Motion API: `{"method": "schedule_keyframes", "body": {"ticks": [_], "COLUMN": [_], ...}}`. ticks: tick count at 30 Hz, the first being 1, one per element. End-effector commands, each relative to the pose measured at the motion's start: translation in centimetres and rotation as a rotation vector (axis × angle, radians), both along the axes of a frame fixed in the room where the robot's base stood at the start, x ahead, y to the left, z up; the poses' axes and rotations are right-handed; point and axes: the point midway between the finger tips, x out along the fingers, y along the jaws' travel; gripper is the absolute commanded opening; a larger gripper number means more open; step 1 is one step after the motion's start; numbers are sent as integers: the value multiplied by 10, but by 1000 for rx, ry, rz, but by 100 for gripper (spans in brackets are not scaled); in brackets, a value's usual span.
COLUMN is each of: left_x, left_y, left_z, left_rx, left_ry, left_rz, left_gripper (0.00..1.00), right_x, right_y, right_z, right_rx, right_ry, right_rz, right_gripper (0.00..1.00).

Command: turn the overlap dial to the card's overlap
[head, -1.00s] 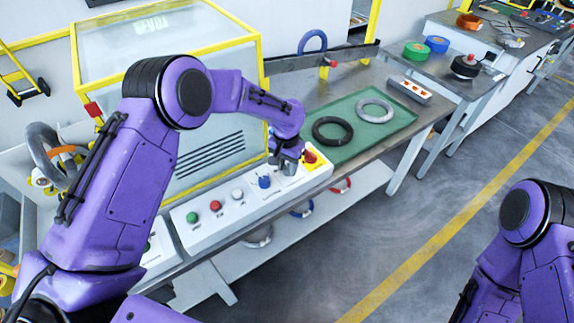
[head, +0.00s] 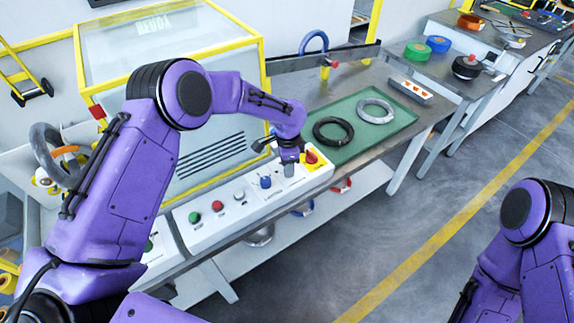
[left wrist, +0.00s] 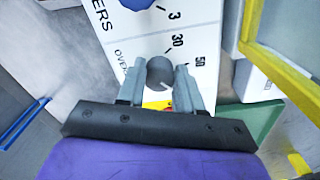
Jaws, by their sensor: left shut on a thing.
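The overlap dial (left wrist: 160,73) is a round dark grey knob on the white panel in the left wrist view. The numbers 30 and 50 are printed beside it, with part of the word OVERLAP on its other side. My left gripper (left wrist: 158,77) is shut on the dial, one finger on each side. The dial's exact pointer setting is too small to read. In the head view my left gripper (head: 289,162) is over the panel's right part and hides the dial. My right gripper is out of view, and I see no readable card.
A red emergency stop (head: 311,157) is close beside my left gripper. A green mat (head: 366,139) holds two rings.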

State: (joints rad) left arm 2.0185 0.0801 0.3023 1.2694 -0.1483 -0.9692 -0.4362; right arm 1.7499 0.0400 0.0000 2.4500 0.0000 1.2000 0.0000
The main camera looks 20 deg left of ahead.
Motion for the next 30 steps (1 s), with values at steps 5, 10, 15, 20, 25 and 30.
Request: {"method": "schedule_keyframes", "body": {"ticks": [5,10,15,20,25,30], "left_x": [0,0,-1,-1,-1,-2], "left_y": [-3,-3,-4,-4,-4,-4], "left_z": [-1,-1,-2,-2,-2,-2], "left_rx": [-6,-7,-7,-6,-7,-7], "left_ry": [-1,0,0,2,2,4], "left_rz": [-101,-166,-199,-210,-211,-211], "left_gripper": [5,5,5,5,5,48], "right_x": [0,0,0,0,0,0], "right_y": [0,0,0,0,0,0], "right_z": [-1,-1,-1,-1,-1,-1], "right_rx": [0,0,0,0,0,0], "right_ry": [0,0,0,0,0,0], "right_rz": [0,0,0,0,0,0], "right_gripper": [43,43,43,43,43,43]}}
